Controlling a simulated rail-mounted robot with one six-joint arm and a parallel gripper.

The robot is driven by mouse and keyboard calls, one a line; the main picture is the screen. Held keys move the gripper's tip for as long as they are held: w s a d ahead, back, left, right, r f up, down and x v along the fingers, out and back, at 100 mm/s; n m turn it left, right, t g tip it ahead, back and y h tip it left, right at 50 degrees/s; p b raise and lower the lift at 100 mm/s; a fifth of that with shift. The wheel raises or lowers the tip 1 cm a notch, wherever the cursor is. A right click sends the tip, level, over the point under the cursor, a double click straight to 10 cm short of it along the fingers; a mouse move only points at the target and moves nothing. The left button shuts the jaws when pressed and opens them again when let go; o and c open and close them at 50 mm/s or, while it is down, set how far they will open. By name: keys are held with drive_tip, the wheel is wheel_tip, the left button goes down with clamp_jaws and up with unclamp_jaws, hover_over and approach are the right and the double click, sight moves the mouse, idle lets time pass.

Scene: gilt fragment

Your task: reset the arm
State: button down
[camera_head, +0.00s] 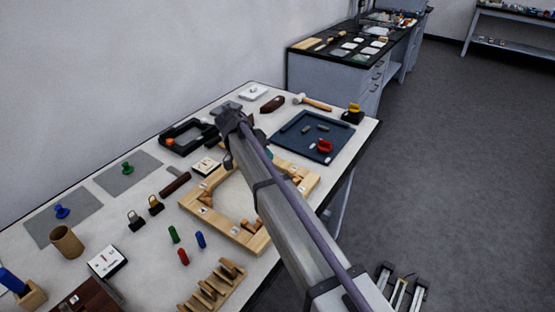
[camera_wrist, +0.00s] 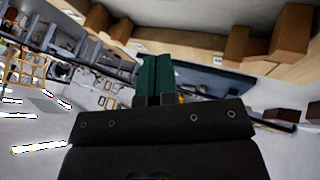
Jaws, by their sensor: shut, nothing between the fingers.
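My arm (camera_head: 290,220) reaches from the lower right over the white worktable (camera_head: 90,215), with a dark joint at its upper end above the table. My gripper (camera_wrist: 153,75) shows in the wrist view as two green fingers side by side, touching, with nothing between them. In the head view the arm hides most of the gripper. The wrist view looks tilted across the room, with wooden blocks (camera_wrist: 290,32) along its upper edge.
A wooden frame (camera_head: 195,207) lies under the arm. A blue tray (camera_head: 340,140) holds a red item (camera_head: 324,146). Black open box (camera_head: 187,137), grey mats (camera_head: 128,172), padlocks, coloured cylinders and a slotted wooden rack (camera_head: 213,288) crowd the table. Open floor (camera_head: 460,160) lies to the right.

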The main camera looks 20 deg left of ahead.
drive_tip(key=p+v, duration=0.3)
drive_tip(key=v, duration=0.3)
drive_tip(key=shift+r, duration=0.2)
drive_tip(key=shift+s, duration=0.1)
drive_tip(key=s+d+n+y, duration=0.1)
drive_tip(key=s+d+n, duration=0.1)
drive_tip(key=d, duration=0.2)
drive_tip(key=s+d+f+n+g+y, duration=0.1)
drive_tip(key=s+d+n, duration=0.1)
drive_tip(key=d, duration=0.2)
drive_tip(key=s+d+f+n+y, duration=0.1)
drive_tip(key=s+d+n, duration=0.2)
drive_tip(key=d, duration=0.1)
drive_tip(key=shift+f, duration=0.25)
drive_tip(key=s+d+m+y, duration=0.1)
drive_tip(key=s+d, duration=0.3)
drive_tip(key=d, duration=0.8)
drive_tip(key=s+d+g+y, duration=0.1)
drive_tip(key=s+d, duration=0.3)
drive_tip(key=d, duration=0.8)
drive_tip(key=s+d+f+m+y, duration=0.1)
drive_tip(key=s+d, duration=0.3)
drive_tip(key=d, duration=0.8)
drive_tip(key=shift+d+m+g+y, duration=0.3)
drive_tip(key=shift+g+y, duration=0.1)
